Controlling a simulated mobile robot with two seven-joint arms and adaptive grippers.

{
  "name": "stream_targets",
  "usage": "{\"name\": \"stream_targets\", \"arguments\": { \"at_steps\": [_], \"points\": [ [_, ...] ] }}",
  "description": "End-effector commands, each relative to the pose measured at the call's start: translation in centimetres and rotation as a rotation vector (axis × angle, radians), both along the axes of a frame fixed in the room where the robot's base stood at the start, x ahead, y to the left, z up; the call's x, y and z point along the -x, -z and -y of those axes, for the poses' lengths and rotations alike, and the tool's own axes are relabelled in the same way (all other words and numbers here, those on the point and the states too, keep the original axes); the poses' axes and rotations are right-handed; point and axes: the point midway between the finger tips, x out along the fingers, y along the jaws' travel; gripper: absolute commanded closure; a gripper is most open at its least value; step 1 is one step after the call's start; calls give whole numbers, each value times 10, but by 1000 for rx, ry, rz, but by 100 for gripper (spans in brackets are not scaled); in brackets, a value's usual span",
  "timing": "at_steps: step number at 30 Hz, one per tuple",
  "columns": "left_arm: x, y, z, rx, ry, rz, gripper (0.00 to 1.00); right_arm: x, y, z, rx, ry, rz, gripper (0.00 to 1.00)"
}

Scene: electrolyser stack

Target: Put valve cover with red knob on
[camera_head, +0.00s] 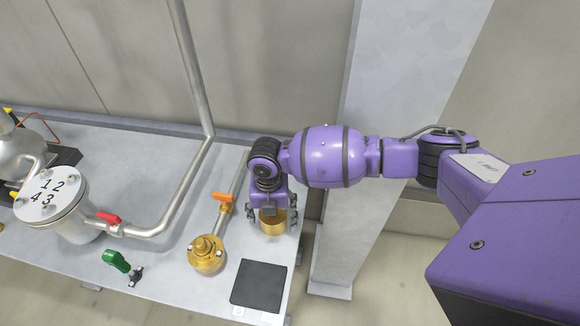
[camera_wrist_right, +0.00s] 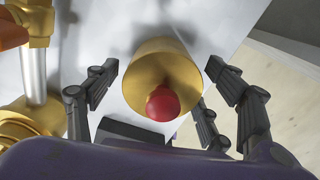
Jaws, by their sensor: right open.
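The valve cover is a brass cylinder (camera_wrist_right: 160,70) with a red knob (camera_wrist_right: 163,103) on its top, seen from above in the right wrist view. In the head view its brass side (camera_head: 273,223) shows below my right gripper (camera_head: 271,208), and the knob is hidden. My right gripper is open, with its fingers (camera_wrist_right: 162,85) spread on both sides of the cover and gaps between them and it. A brass valve body (camera_head: 206,254) stands to the left in the head view, on a pipe with an orange handle (camera_head: 223,202). My left gripper is not in view.
A black square pad (camera_head: 259,285) lies at the front right of the grey table (camera_head: 170,283). A red-handled pipe (camera_head: 108,218), a green handle (camera_head: 116,261) and a numbered white canister (camera_head: 48,196) stand further left. A grey column (camera_head: 400,70) rises just right of the table.

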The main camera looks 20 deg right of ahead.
Motion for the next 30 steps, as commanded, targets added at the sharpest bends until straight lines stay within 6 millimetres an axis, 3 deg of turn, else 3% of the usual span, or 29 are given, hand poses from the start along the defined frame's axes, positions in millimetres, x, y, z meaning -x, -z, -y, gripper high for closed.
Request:
{"name": "stream_targets", "arguments": {
  "at_steps": [2, 15, 23, 30],
  "points": [
    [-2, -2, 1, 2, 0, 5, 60, -2, -2, -1, 0, -1, 4, 25],
    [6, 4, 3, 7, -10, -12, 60, -2, -3, -1, -1, -1, 5, 80],
    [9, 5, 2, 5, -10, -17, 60, -3, -5, -1, -2, -1, 5, 80],
    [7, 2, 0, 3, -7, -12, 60, -4, -27, -2, -3, -2, 8, 80]
  ]
}}
